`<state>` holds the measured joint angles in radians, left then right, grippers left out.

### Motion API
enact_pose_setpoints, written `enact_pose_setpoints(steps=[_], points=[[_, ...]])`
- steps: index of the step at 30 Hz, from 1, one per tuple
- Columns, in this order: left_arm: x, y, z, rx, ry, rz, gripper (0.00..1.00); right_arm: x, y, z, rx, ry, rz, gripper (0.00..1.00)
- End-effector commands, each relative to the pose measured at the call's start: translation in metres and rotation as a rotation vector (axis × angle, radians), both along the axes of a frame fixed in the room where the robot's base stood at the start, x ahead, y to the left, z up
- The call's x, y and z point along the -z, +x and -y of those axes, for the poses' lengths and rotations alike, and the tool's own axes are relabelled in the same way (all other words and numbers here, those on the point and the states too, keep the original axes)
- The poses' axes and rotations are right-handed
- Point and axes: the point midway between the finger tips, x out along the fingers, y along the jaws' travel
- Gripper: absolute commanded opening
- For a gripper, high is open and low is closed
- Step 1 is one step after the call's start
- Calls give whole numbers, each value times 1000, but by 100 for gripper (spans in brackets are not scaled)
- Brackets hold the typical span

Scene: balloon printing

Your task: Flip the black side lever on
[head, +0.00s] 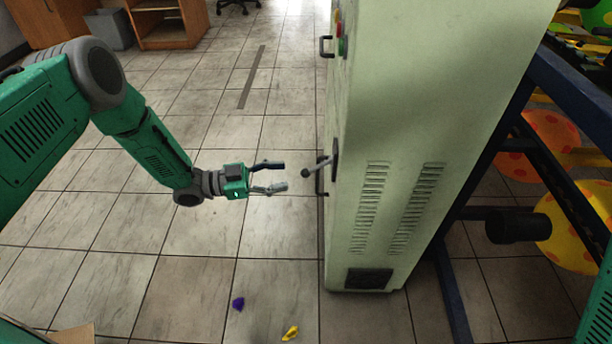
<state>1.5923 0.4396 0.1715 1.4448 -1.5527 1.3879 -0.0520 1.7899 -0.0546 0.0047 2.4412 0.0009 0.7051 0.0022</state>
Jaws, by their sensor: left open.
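The side lever (316,167) sticks out to the left from a dark round mount on the side of the pale green cabinet (400,120). It is a grey rod with a dark ball knob at its left end. My left gripper (280,176) is open and empty, its two fingers pointing right toward the knob. The fingertips look a short gap left of the knob, apart from it in the picture; the depth between them is hard to judge. My right gripper is not in view; only a bit of green arm shows at the right edge.
A black handle (326,46) and coloured buttons (341,38) are higher on the cabinet. A blue frame with spotted balloons (570,232) stands at right. Purple (238,303) and yellow (290,333) scraps lie on the tiled floor. The floor left of the cabinet is mostly clear.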

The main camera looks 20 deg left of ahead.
Motion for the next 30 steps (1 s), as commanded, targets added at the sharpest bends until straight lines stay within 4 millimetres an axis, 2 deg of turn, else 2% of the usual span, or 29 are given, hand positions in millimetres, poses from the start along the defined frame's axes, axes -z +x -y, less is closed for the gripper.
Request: enact_pose_setpoints(steps=[3, 9, 15, 23, 24, 26, 27, 30], points=[[2, 11, 23, 2, 0, 1, 41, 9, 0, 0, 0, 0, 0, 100], [1, 25, 49, 0, 0, 1, 41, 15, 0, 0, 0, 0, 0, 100], [0, 31, 59, 0, -1, 0, 41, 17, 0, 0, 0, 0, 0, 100], [0, 31, 60, 0, 0, 0, 41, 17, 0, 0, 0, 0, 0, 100], [0, 31, 59, 0, 0, 0, 27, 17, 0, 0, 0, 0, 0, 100], [0, 31, 59, 0, 0, 0, 6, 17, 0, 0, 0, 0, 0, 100], [0, 31, 59, -1, 0, 0, 0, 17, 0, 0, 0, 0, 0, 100], [0, 31, 59, -1, 0, 0, 0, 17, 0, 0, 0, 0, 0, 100]])
